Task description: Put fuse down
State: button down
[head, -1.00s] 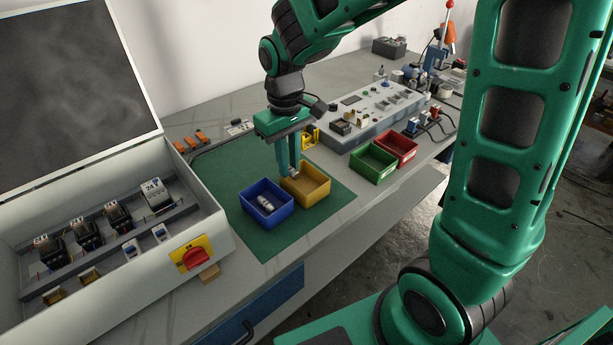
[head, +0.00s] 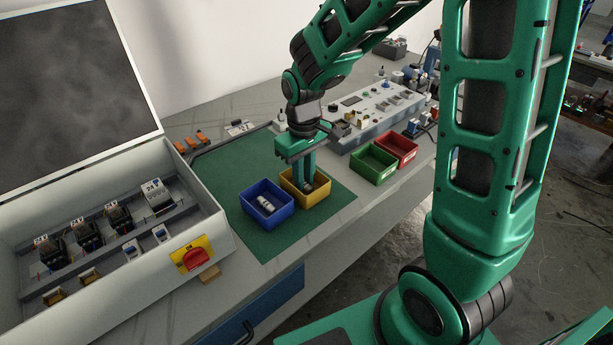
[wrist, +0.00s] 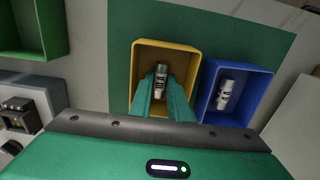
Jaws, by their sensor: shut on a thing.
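My gripper (head: 307,182) points down into the yellow bin (head: 322,196); its fingers are below the rim line in the head view. In the wrist view my gripper (wrist: 161,88) is shut on a fuse (wrist: 161,74), a small cylinder with grey ends and a pale label, inside the outline of the yellow bin (wrist: 194,57). I cannot tell whether the fuse touches the bin floor. Another fuse (head: 265,204), white with metal ends, lies in the blue bin (head: 281,217) beside it. That fuse also shows in the wrist view (wrist: 226,95).
Both bins stand on a green mat (head: 232,165). A green bin (head: 374,165) and a red bin (head: 398,151) stand to the right, before a grey control box (head: 365,125). An open electrical cabinet (head: 200,232) with a red switch (head: 195,258) stands at the left.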

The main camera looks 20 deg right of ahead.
jog(key=c, duration=1.7)
grip_release()
jog(key=shift+f, duration=0.1)
jog(key=shift+o, duration=0.2)
notch_tip(320, 180, up, 12)
jog(key=s+d+m, duration=0.5)
jog(key=s+d, duration=0.4)
jog(key=s, duration=0.2)
jog(key=s+d+m, duration=0.5)
jog(key=s+d, duration=0.4)
jog(key=s, duration=0.3)
jog(key=shift+s+d+f, duration=0.25)
jog(key=shift+d+f, duration=0.05)
jog(key=shift+f, duration=0.05)
